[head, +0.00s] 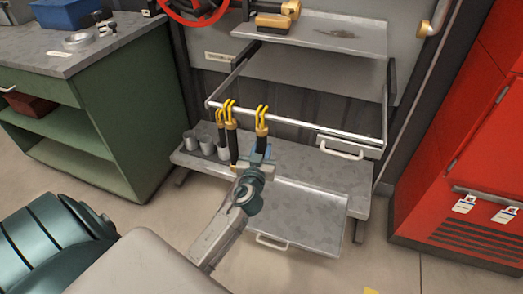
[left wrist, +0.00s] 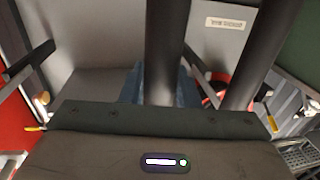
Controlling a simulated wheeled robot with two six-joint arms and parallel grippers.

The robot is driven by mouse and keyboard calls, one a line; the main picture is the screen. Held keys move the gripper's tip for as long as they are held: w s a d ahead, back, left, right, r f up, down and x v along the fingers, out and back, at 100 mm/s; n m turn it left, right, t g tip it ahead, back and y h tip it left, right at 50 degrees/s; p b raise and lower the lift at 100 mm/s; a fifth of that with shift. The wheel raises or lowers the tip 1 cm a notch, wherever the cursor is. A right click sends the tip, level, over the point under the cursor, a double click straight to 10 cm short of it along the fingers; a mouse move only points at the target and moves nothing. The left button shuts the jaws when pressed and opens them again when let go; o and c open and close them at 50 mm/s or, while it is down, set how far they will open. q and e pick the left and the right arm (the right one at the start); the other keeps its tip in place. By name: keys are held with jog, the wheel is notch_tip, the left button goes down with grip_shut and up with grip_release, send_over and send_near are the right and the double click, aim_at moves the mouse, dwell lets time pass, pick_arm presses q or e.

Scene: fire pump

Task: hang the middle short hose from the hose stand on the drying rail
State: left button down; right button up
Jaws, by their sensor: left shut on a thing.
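My left gripper (head: 259,160) is shut on a dark short hose (head: 261,143) topped by a yellow double hook (head: 262,117). The held hose (left wrist: 163,45) also shows between the blue fingers in the left wrist view. Its hook is at the front bar of the drying rail (head: 312,130); I cannot tell whether it rests on the bar. A third hose (head: 221,133) is behind that one, above the hose stand's grey cups (head: 207,145). My right gripper is out of view.
A low grey bench (head: 320,172) is under the rail, with a pulled-out tray (head: 295,215) in front. A shelf (head: 340,35) is above. A green workbench (head: 120,130) stands left and a red cabinet (head: 450,150) right. The rail's right part is free.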

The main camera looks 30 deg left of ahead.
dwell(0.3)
pick_arm(q)
jog(key=c, duration=1)
grip_release()
jog(key=shift+s+d+f, duration=0.1)
jog(key=shift+s, duration=0.05)
